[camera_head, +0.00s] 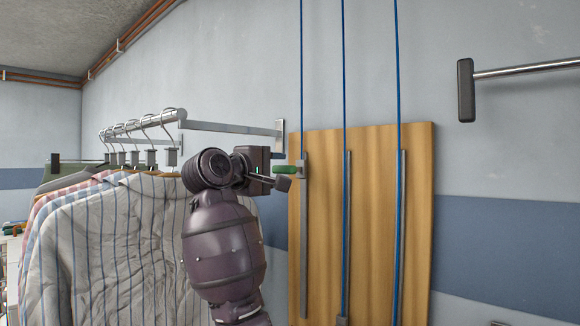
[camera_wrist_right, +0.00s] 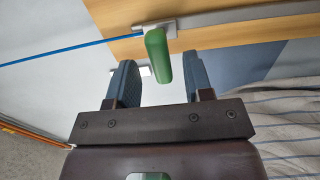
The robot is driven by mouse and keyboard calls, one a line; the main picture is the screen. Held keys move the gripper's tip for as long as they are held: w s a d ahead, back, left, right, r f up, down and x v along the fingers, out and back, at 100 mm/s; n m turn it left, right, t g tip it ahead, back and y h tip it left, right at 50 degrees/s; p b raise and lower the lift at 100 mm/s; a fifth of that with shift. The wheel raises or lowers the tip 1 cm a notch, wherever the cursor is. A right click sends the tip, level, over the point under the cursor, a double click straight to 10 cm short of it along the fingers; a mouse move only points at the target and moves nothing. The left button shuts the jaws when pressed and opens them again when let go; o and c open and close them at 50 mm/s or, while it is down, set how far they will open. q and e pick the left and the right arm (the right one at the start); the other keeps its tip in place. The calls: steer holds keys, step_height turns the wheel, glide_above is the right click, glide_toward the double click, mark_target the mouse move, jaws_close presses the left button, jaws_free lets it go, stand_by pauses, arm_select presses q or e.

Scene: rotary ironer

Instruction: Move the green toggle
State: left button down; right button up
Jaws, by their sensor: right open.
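The green toggle (camera_head: 285,169) sticks out from a grey vertical rail (camera_head: 304,250) on a wooden board (camera_head: 328,220). In the right wrist view the green toggle (camera_wrist_right: 157,55) lies between the two fingers, with a gap on each side. My right gripper (camera_head: 287,175) is at the toggle in the head view; in the wrist view the right gripper (camera_wrist_right: 162,88) is open and holds nothing. Its fingertips reach along the toggle's sides, apart from it. My left gripper is not in view.
Striped shirts (camera_head: 120,240) hang on a metal rack (camera_head: 200,126) to the left, close to my right arm. Several blue cords (camera_head: 344,80) run up from the board. A bar with a dark end (camera_head: 466,90) juts from the wall at upper right.

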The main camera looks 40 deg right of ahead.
mark_target(281, 170)
steer(key=shift+w+d+p, duration=0.15)
steer(key=shift+d+p, duration=0.05)
steer(key=shift+d, duration=1)
steer(key=shift+w+d+p, duration=0.15)
steer(key=shift+d+p, duration=0.05)
steer(key=shift+d, duration=0.95)
steer(key=shift+c, duration=0.5)
jaws_close()
